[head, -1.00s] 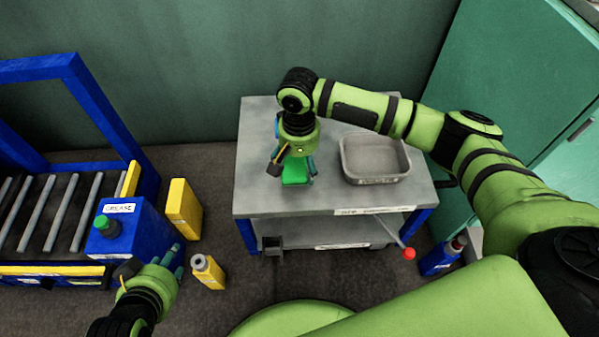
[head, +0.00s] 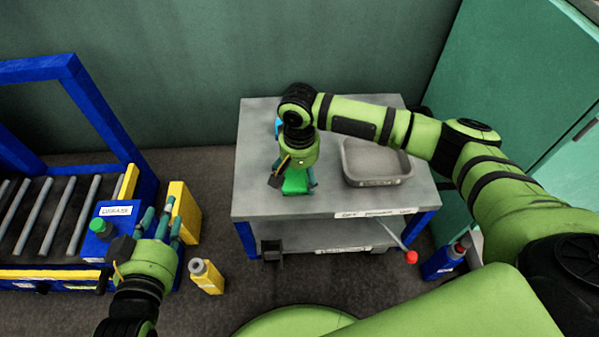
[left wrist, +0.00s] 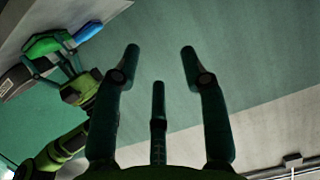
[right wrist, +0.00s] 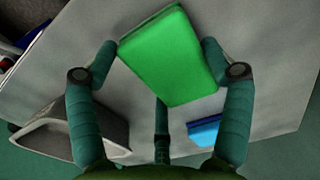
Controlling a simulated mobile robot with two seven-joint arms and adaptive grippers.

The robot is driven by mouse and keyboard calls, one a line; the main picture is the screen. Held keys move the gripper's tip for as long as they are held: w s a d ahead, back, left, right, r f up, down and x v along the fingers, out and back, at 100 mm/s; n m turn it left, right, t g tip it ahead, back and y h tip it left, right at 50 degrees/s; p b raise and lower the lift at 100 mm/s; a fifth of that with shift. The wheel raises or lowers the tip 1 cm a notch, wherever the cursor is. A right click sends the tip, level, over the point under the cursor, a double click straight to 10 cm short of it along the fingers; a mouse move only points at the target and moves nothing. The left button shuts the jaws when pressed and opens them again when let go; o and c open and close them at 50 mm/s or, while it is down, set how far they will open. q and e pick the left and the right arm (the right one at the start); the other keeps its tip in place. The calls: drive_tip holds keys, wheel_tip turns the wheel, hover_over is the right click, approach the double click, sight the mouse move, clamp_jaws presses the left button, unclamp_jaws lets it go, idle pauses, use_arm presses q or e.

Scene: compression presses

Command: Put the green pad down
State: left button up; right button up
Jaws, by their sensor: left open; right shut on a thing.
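The green pad (head: 296,182) is a flat bright green block, and it fills the middle of the right wrist view (right wrist: 172,55). My right gripper (head: 297,188) is shut on it, with a finger at each side, above the grey cart top (head: 262,203). I cannot tell whether the pad touches the surface. The pad also shows in the left wrist view (left wrist: 45,44). My left gripper (head: 168,222) is open and empty in front of the blue grease box at the left; its spread fingers also show in the left wrist view (left wrist: 160,65).
A grey metal tray (head: 378,180) stands on the cart right of the pad. A blue object (right wrist: 204,130) lies on the cart, partly hidden in the head view. The cart's front left top is clear. A yellow bottle (head: 206,277) and yellow block (head: 184,208) stand near my left gripper.

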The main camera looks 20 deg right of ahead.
sight(299, 175)
drive_tip(key=shift+f, duration=0.1)
drive_tip(key=o, duration=0.9)
use_arm(q)
drive_tip(key=shift+s+a+f+g, duration=0.1)
drive_tip(key=shift+f+g, duration=0.2)
drive_tip(key=shift+f, duration=0.1)
use_arm(e)
drive_tip(key=shift+o, duration=0.2)
wheel_tip(299, 175, up, 4)
drive_tip(key=shift+r+p, duration=0.15)
drive_tip(key=shift+p, duration=0.7)
wheel_tip(299, 175, up, 3)
drive_tip(key=shift+r+p, duration=0.1)
drive_tip(key=shift+p, duration=0.55)
use_arm(q)
drive_tip(key=s+a+f+g+y+p, duration=0.1)
drive_tip(key=s+a+f+g, duration=0.2)
drive_tip(key=s+f+g, duration=0.2)
drive_tip(key=s+a+f+n+g+y, duration=0.1)
drive_tip(key=s+f+g, duration=0.4)
drive_tip(key=f, duration=0.5)
drive_tip(key=shift+s+a+y+p, duration=0.35)
drive_tip(key=shift+s+a+y, duration=0.15)
drive_tip(key=shift+s+a, duration=0.75)
use_arm(e)
drive_tip(key=shift+r, duration=2.4)
